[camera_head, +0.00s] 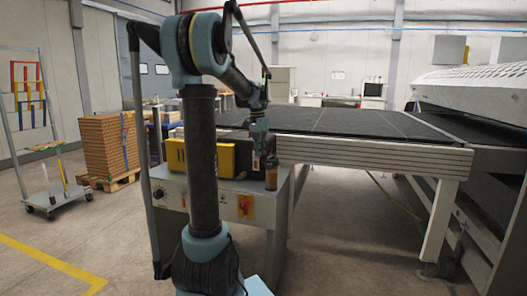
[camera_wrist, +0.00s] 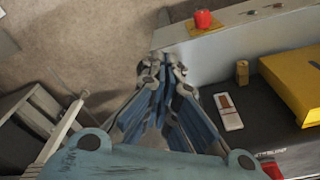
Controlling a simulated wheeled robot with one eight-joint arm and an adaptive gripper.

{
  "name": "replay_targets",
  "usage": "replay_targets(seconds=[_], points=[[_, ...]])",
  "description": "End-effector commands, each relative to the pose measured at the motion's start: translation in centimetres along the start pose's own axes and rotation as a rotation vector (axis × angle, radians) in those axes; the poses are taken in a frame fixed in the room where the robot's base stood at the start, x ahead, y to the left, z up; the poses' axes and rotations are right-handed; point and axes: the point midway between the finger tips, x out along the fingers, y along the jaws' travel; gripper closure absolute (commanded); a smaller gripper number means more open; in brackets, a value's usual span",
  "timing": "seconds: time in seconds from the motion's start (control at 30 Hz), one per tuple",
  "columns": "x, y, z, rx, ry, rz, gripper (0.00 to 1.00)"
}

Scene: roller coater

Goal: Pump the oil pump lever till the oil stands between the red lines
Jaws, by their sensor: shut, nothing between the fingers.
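My gripper (camera_head: 261,148) is at the end of my bent arm, pointing down over the grey cabinet beside the long table. In the wrist view my gripper (camera_wrist: 163,68) has its blue-grey fingers close together, with nothing held. A small white plate with an orange-brown patch (camera_wrist: 228,112) lies right of the fingers in the wrist view. I cannot pick out the pump lever, the red lines or the oil level with certainty.
A yellow box (camera_head: 220,157) sits on the cabinet; it also shows in the wrist view (camera_wrist: 298,78). The cabinet front has a red switch (camera_head: 244,204). A small yellowish cylinder (camera_wrist: 242,72) stands near the box. The long table (camera_head: 375,155) bounds the right side. Floor at front is clear.

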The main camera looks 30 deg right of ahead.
Motion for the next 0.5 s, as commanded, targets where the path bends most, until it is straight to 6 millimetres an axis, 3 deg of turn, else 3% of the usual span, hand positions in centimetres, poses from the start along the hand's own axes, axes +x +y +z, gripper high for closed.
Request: replay_targets(seconds=[0.1,0.5], points=[[-0.49,-0.04,1.08,-0.001,0.000,0.000,1.00],[-1.07,-0.04,1.11,0.000,0.000,0.000,1.00]])
